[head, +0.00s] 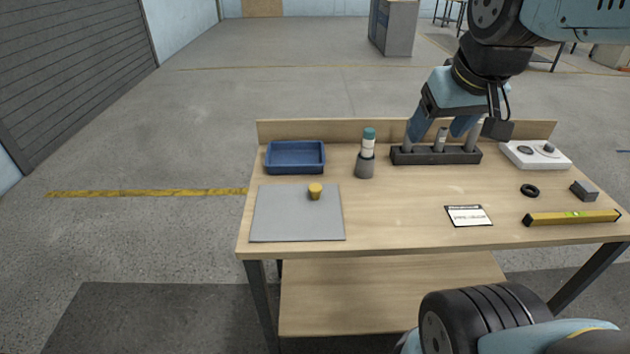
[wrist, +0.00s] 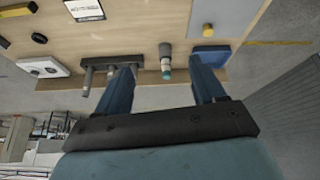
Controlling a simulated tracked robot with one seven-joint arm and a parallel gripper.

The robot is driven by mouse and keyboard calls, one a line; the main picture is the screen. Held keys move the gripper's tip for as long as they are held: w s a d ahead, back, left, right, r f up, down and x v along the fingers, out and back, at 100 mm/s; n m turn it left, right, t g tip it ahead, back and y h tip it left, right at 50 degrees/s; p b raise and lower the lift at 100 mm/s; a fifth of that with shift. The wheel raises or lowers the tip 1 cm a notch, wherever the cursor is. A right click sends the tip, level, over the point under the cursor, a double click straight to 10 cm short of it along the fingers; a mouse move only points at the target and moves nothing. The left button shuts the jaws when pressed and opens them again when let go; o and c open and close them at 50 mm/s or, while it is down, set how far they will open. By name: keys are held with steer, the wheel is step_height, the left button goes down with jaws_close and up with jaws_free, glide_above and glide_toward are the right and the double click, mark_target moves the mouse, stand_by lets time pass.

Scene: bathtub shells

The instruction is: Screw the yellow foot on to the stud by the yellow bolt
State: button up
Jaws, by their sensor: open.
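A small yellow piece (head: 315,191), likely the yellow foot, stands on the grey mat (head: 282,228) at the table's left. It also shows at the top of the wrist view (wrist: 207,29). I cannot make out a separate stud or yellow bolt. My gripper (head: 441,128) is open at the table's back, right of the yellow piece and well apart from it. In the head view its fingers overlap the dark rack. In the wrist view my gripper (wrist: 163,65) has wide-spread fingers and holds nothing.
A blue tray (head: 295,170) is at the back left. A teal-topped bottle (head: 368,140) stands in a grey cup. The dark rack (head: 435,159) holds several grey cylinders. A white device (head: 536,160), black ring (head: 529,190), dark block (head: 583,189) and yellow level (head: 570,217) lie right. The front middle is mostly clear.

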steer(key=w+a+f+n+g, duration=0.25)
steer(key=w+n, duration=0.25)
steer(key=w, duration=0.3)
steer(key=n+g, duration=0.3)
steer(key=n, duration=1.1)
glide_above(316, 187)
step_height(316, 187, down, 16)
steer(key=f, duration=0.8)
steer(key=shift+s+d, duration=0.1)
steer(key=shift+d, duration=0.3)
steer(key=shift+a+f, duration=0.2)
steer(key=shift+f, duration=1.15)
steer(key=shift+a+f, duration=0.15)
steer(key=shift+f, duration=1.15)
steer(key=c, duration=1.1)
